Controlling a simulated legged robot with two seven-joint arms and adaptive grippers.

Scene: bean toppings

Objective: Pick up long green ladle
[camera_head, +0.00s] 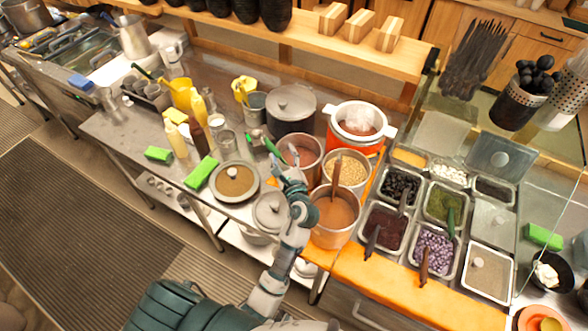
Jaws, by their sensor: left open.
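A long green ladle (271,147) leans out over the left rim of a metal pot (310,172) of brownish food. Its green handle points up and left, and its lower end is hidden. My left gripper (284,165) is open at the left front side of this pot, just below the handle in the picture. I cannot tell whether its fingers touch the handle or the pot. My right gripper is not in view.
Pots of beans (346,170) and orange-brown sauce (334,212) stand close to the right of my gripper. A lidded pot (290,104) stands behind. Topping trays (438,246) fill the right counter. Bottles and green blocks (201,172) are on the left.

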